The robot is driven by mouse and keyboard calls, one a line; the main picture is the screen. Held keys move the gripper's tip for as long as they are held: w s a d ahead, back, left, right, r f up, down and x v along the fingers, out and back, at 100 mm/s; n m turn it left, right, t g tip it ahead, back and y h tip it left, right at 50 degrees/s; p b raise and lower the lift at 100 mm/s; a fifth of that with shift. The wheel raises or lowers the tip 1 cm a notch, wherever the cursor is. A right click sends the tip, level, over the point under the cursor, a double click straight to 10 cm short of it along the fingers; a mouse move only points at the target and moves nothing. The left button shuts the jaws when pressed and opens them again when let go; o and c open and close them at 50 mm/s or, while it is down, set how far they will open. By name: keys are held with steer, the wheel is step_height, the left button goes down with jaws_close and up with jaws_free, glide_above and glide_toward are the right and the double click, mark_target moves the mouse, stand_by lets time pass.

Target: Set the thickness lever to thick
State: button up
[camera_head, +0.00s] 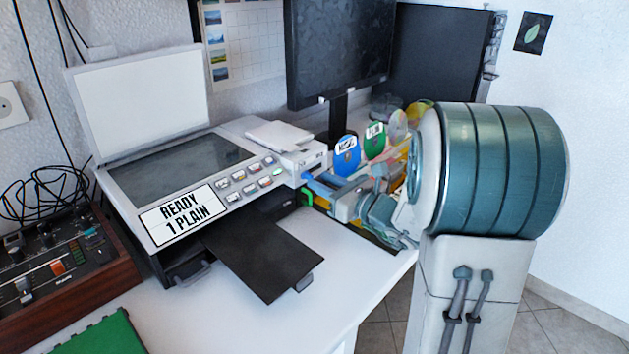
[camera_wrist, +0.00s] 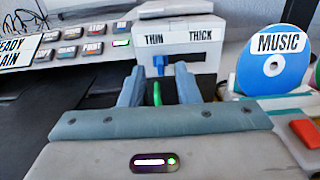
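The thickness lever is a small blue tab (camera_wrist: 159,64) on the white box on the printer's side (camera_wrist: 188,64), in the wrist view. It stands below the THIN label (camera_wrist: 155,39), left of the THICK label (camera_wrist: 200,35). My gripper (camera_wrist: 160,82) is open, its two blue-grey fingers apart, pointing at the box. The lever shows in the gap between the fingertips; I cannot tell whether they touch it. In the head view my gripper (camera_head: 308,184) is at the printer's right side, and the lever is hard to make out there.
A green part (camera_wrist: 157,93) shows between my fingers, lower than the lever. The printer's screen (camera_head: 181,216) reads READY 1 PLAIN. A blue MUSIC disc (camera_wrist: 271,62) stands close on the right.

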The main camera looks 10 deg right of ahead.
mark_target(308, 177)
steer(key=shift+x, duration=1.6)
